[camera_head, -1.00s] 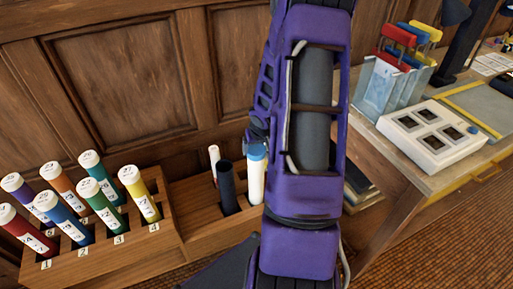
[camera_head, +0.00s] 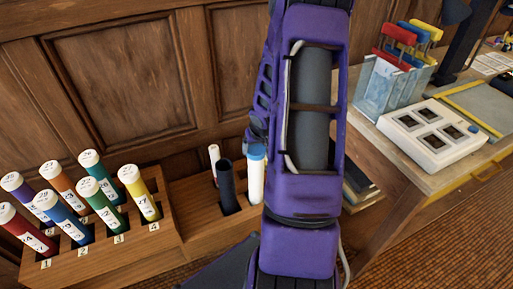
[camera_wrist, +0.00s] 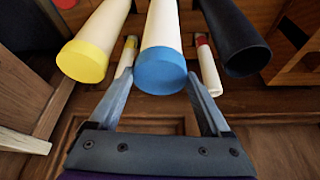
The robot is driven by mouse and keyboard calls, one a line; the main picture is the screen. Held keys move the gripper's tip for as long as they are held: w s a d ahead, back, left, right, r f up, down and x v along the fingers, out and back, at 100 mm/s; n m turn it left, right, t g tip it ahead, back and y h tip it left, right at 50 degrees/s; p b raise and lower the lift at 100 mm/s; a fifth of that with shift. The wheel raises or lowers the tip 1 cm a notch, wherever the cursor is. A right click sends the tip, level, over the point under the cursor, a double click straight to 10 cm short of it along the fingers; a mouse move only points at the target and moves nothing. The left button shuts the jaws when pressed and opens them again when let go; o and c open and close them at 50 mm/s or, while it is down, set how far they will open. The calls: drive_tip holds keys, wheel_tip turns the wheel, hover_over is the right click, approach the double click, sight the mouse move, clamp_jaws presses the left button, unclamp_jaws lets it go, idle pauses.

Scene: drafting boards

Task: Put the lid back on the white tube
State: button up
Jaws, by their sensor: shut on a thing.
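The white tube (camera_head: 257,187) stands upright in a wooden rack, just left of my purple arm. The blue lid (camera_head: 257,152) sits at its top end, with no gap that I can see between them. In the wrist view the blue lid (camera_wrist: 161,72) is in the middle and the white tube (camera_wrist: 162,25) runs on beyond it. My gripper (camera_wrist: 162,80) has one finger on each side of the lid and is shut on it. The exact finger contact is hidden. In the head view my arm covers most of the gripper.
A black tube (camera_head: 227,185) stands close beside the white tube. A yellow-capped white tube (camera_wrist: 85,58) is on its other side in the wrist view. The rack (camera_head: 190,215) adjoins a stand of several coloured tubes (camera_head: 75,220). A wooden desk (camera_head: 395,165) stands at right.

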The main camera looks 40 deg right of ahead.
idle(0.3)
drive_tip(key=o, duration=1.1)
drive_tip(key=shift+r+p, duration=3.5)
drive_tip(key=shift+r, duration=0.05)
clamp_jaws()
